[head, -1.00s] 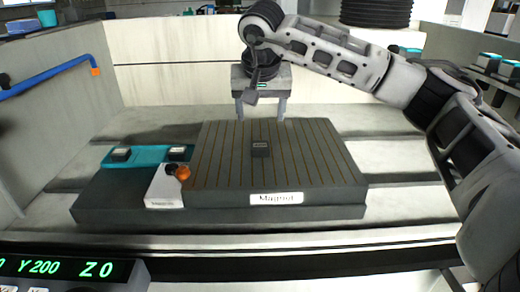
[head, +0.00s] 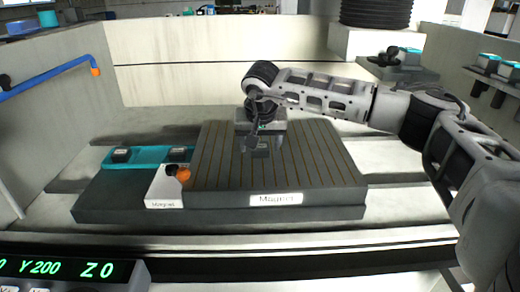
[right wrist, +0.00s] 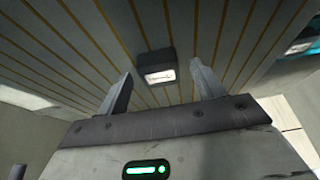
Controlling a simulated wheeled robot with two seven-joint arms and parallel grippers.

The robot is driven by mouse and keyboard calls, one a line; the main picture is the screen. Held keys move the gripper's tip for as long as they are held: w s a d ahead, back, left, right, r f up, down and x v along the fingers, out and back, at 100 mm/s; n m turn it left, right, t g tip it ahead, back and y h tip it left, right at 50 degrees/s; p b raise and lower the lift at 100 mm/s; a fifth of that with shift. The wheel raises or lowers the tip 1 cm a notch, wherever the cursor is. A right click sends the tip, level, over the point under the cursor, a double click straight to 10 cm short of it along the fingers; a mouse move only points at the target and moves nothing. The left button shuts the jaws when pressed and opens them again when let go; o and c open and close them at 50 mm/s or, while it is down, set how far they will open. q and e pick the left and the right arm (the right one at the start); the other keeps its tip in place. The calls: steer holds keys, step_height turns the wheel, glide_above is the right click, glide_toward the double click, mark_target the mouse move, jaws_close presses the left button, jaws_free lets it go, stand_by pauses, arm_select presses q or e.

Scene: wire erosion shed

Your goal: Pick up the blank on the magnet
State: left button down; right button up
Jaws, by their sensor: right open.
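The blank (right wrist: 157,68) is a small dark block with a light label on one face. It sits on the magnet (head: 325,165), a dark flat plate with thin brown stripes and a "Magnet" label on its front. My right gripper (right wrist: 162,71) is open above the plate, with one finger to each side of the blank in the right wrist view. I see no contact between fingers and blank. In the head view the right gripper (head: 261,148) hangs over the blank and partly covers it. My left gripper is not in view.
A white block with an orange knob (head: 183,175) stands at the plate's left, beside a teal strip (head: 140,156) with small dark items. A blue pipe (head: 45,77) runs along the left wall. A readout (head: 65,268) is at the lower left. The slotted bed is clear to the right.

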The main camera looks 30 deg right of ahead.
steer(key=c, duration=1.2)
steer(key=shift+r, duration=0.1)
steer(key=shift+c, duration=0.6)
